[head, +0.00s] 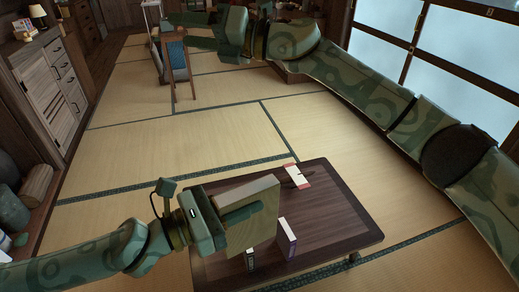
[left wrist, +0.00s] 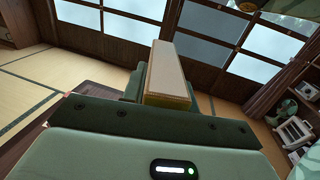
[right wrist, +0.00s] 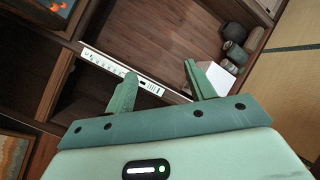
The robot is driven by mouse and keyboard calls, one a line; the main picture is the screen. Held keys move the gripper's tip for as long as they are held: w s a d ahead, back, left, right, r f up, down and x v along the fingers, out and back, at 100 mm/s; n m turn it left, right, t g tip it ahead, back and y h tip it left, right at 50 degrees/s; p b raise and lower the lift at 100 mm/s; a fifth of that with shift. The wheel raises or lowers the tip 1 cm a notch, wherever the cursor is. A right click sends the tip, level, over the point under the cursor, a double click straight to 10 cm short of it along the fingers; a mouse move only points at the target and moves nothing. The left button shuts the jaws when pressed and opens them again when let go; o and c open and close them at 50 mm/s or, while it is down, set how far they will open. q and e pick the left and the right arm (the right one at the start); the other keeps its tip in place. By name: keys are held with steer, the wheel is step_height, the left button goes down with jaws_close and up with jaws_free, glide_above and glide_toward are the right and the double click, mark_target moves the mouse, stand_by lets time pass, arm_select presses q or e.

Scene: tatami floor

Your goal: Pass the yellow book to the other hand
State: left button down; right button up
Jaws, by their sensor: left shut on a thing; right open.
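The yellow book (head: 262,196) is held upright above the low dark table in the head view, its broad side turned partly toward me. My left gripper (head: 238,218) is shut on it. In the left wrist view the book (left wrist: 167,72) stands up between the fingers, showing its pale page block and a yellow lower edge. My right gripper (head: 172,31) is far from the book, at the upper left of the head view. In the right wrist view the right gripper (right wrist: 160,82) is open, its two fingers apart with nothing between them.
The low table (head: 335,215) carries a red-and-white book (head: 297,177), a white-and-purple book (head: 286,238) and a dark item (head: 250,259). A wooden chair (head: 175,65) stands beyond, near the right gripper. A drawer cabinet (head: 55,90) is at the left. Tatami between is clear.

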steer(key=s+a+r+n+g+h, duration=0.1)
steer(key=s+a+n+g+h, duration=0.2)
steer(key=s+n, duration=0.35)
steer(key=n+g+h, duration=0.1)
steer(key=n+h, duration=1)
steer(key=h, duration=0.5)
glide_above(260, 185)
steer(key=f, duration=1.5)
steer(key=shift+w+f, duration=0.25)
steer(key=shift+f, duration=0.05)
steer(key=shift+s+f, duration=0.2)
steer(key=shift+f, duration=0.05)
step_height(260, 185, down, 12)
steer(key=shift+r, duration=0.25)
